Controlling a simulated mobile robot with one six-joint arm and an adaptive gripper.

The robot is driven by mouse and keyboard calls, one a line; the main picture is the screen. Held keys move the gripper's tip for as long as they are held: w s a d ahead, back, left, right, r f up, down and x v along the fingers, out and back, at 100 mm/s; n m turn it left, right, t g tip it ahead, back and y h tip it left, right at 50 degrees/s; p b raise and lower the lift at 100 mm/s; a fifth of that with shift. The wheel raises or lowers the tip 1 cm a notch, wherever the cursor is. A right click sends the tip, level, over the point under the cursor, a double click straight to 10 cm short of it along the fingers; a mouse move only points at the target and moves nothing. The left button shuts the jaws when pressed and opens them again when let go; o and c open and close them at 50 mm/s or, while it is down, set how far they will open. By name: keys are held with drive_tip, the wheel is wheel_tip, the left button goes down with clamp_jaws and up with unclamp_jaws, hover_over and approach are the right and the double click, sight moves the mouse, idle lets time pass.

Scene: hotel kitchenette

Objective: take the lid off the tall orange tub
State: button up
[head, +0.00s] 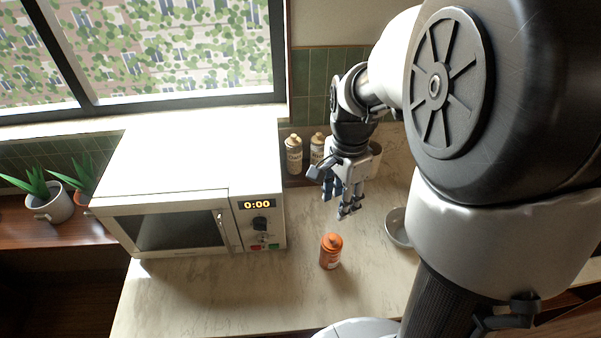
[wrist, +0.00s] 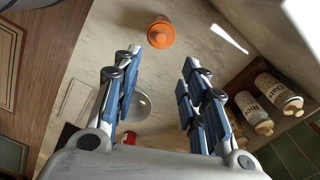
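The orange tub (head: 330,254) stands upright on the pale marble counter, right of the microwave. Its orange lid (head: 332,241) with a small knob is on top. In the wrist view the lid (wrist: 161,31) shows from above at the top, beyond the fingertips, and hides most of the tub. My gripper (head: 346,212) hangs above the counter, behind the tub and a little to its right, apart from it. In the wrist view my gripper (wrist: 160,62) has its fingers spread wide with nothing between them.
The white microwave (head: 190,190) stands to the left. A pale bowl (head: 398,228) is at right; it also shows in the wrist view (wrist: 140,106). Labelled jars (head: 294,154) stand on a ledge at the back wall. Counter around the tub is clear.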

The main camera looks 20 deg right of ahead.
sight(333, 237)
wheel_tip(333, 237, down, 15)
drive_tip(key=b, duration=0.3)
drive_tip(key=shift+w+a, duration=0.1)
drive_tip(key=shift+a, duration=0.05)
drive_tip(key=shift+r, duration=0.1)
drive_tip(key=c, duration=0.9)
drive_tip(key=shift+o, duration=0.2)
drive_tip(key=shift+r, duration=0.1)
